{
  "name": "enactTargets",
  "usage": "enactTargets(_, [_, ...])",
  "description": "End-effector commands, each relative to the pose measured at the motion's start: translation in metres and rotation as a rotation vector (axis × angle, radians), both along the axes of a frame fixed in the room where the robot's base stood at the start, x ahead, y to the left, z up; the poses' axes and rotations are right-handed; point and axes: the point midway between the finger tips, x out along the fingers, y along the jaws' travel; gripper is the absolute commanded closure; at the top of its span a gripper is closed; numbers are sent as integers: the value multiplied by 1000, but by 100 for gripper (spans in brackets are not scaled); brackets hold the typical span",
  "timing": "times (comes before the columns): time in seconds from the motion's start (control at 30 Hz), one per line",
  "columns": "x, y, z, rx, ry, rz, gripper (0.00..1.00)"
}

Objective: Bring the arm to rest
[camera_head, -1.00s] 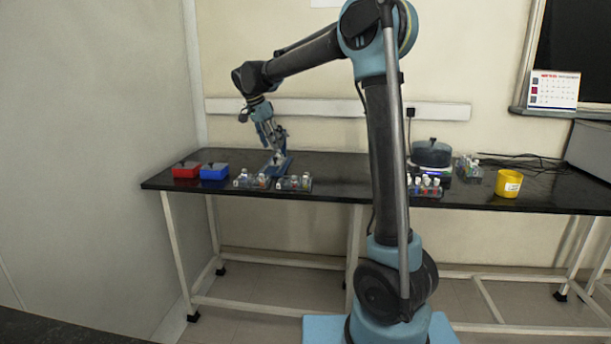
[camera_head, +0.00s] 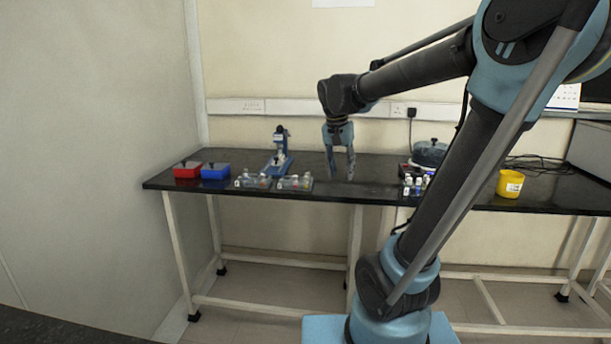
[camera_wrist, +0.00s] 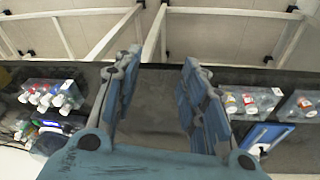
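My gripper (camera_head: 340,166) hangs from the arm over the black table (camera_head: 360,191), pointing down, in the head view. Its two fingers are apart with nothing between them. In the wrist view my gripper (camera_wrist: 158,82) also shows its fingers spread, with bare dark tabletop and the table's edge beyond them. The arm reaches up and to the right from its base in the head view.
A blue stand (camera_head: 278,158) and two vial racks (camera_head: 295,183) are left of my gripper, with red (camera_head: 187,170) and blue (camera_head: 214,171) boxes farther left. Right of it are another vial rack (camera_head: 414,186), a dark round lidded device (camera_head: 430,153) and a yellow cup (camera_head: 510,184).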

Motion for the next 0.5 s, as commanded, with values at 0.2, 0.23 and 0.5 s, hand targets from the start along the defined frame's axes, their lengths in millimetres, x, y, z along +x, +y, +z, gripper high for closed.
enactTargets(0.2, [-56, -34, -34, 23, 10, 101, 61])
enactTargets(0.23, [-63, -38, -39, 25, 11, 114, 61])
enactTargets(0.5, [-126, -64, -91, 47, 8, 247, 61])
